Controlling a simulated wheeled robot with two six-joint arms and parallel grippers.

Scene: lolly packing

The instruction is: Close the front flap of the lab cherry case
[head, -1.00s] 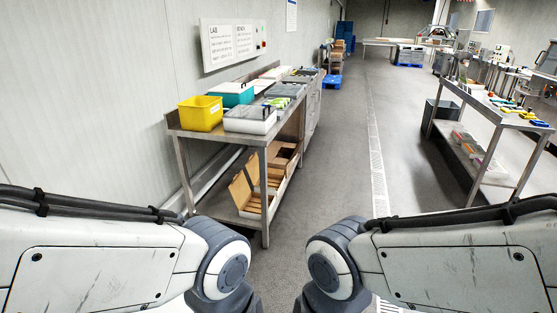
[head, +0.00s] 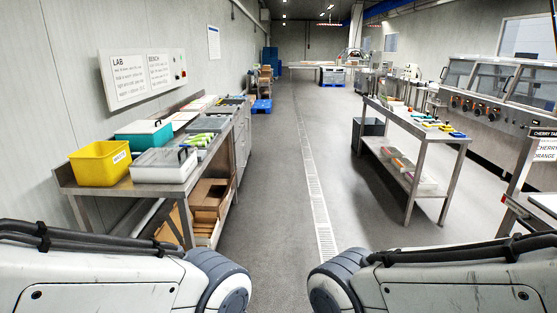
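I cannot make out the lab cherry case or its front flap for certain. The lab bench (head: 140,190) stands at the left, under a wall sign (head: 143,78) reading LAB and BENCH. Brown cardboard boxes (head: 207,200) sit on the bench's lower shelf, partly hidden by its leg.
A yellow bin (head: 100,163), a teal box (head: 144,134) and a white lidded box (head: 163,165) stand on the bench. A steel trolley table (head: 440,141) stands at the right. The grey aisle floor between, with a drain strip (head: 316,200), is clear.

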